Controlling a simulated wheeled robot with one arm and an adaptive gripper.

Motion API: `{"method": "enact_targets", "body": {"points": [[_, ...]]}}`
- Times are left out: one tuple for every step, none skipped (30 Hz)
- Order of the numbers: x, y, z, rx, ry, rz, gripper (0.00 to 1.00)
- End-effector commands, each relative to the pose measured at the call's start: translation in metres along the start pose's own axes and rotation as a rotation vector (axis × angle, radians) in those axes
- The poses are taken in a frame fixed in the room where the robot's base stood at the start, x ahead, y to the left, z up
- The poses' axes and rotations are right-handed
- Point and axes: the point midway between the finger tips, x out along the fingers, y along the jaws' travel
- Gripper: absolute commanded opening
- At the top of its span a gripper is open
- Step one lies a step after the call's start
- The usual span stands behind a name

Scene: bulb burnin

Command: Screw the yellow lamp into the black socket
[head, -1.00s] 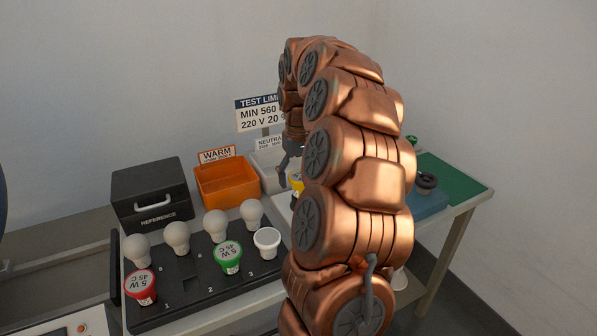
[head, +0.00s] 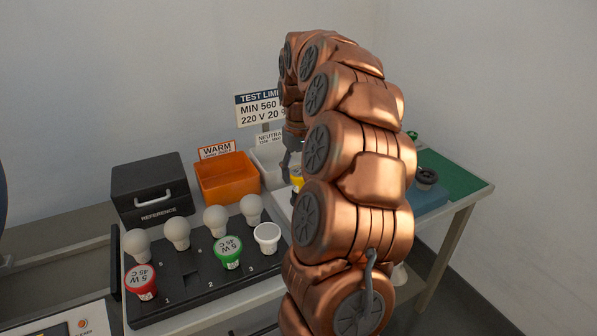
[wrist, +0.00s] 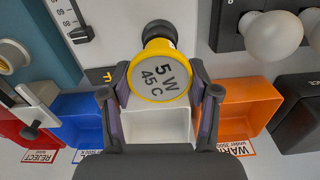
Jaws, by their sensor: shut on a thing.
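The yellow lamp (wrist: 158,90), with a grey-white face marked "5 W 45 C", sits between the fingers of my gripper (wrist: 160,92) in the wrist view. The fingers are shut on its sides. The black socket (wrist: 158,31) shows just beyond the lamp's upper edge and is partly covered by it. I cannot tell whether the lamp's base touches or is inside the socket. In the head view, a bit of the yellow lamp (head: 297,176) shows under my gripper (head: 290,172), and my arm hides the socket.
A black rack (head: 190,290) holds white bulbs, a red lamp (head: 141,281), a green lamp (head: 228,252) and a white one (head: 267,238). An orange bin (head: 226,181) and a black reference case (head: 151,190) stand behind. A blue bin (wrist: 80,115) lies left in the wrist view.

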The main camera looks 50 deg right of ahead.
Motion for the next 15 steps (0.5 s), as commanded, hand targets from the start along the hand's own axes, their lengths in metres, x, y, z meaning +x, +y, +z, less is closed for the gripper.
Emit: {"method": "enact_targets", "body": {"points": [[0.0002,0.0,0.0001,0.0,0.0,0.0,0.28],[0.0003,0.0,0.0001,0.0,-0.001,0.0,0.26],[0.0004,0.0,0.0001,0.001,-0.001,0.0,0.26],[0.0009,0.0001,0.0,0.006,0.0,0.0,0.26],[0.0017,0.0003,-0.0001,0.016,0.0,0.0,0.26],[0.0029,0.0006,-0.0002,0.038,0.001,0.0,0.26],[0.0039,0.001,-0.0005,0.064,0.002,0.001,0.26],[0.0047,0.0014,-0.0007,0.094,0.004,0.001,0.26],[0.0054,0.0017,-0.0008,0.139,0.005,0.001,0.26],[0.0055,0.0016,-0.0007,0.175,0.005,0.001,0.26],[0.0057,0.0014,-0.0004,0.209,0.004,0.001,0.26],[0.0058,0.0012,0.0002,0.253,0.002,0.002,0.26],[0.0058,0.0013,0.0005,0.288,0.001,0.002,0.26],[0.006,0.0012,0.0007,0.322,0.0,0.002,0.26],[0.0023,0.0006,0.001,0.337,-0.001,0.0,0.62]]}}
